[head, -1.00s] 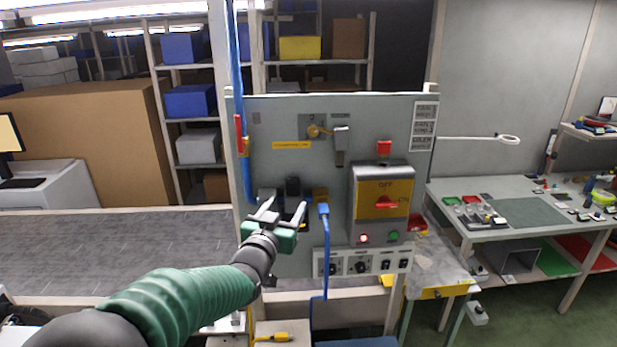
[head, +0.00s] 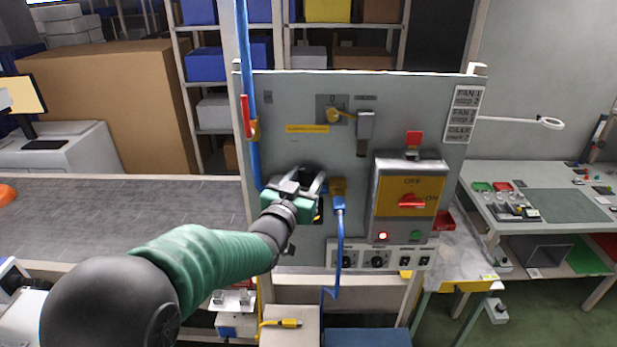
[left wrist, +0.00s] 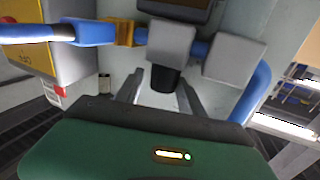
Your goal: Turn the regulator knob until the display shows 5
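My left gripper (head: 303,180) is in front of the left middle part of the upright grey panel (head: 290,100). Its fingers are apart. In the left wrist view, a short black cylinder that looks like a knob (left wrist: 165,79) is between or just beyond the fingertips (left wrist: 158,92), against a grey block (left wrist: 171,42). I cannot tell whether the fingers touch it. In the head view my gripper hides this spot. Small black knobs (head: 377,262) sit on a white strip at the panel's lower edge. I can read no display number. My right gripper is out of view.
A blue cable (head: 340,235) hangs just right of the gripper. A yellow switch box (head: 410,192) with a red handle is farther right. A blue pipe (head: 254,150) runs down the left side. A grey conveyor (head: 120,210) lies to the left.

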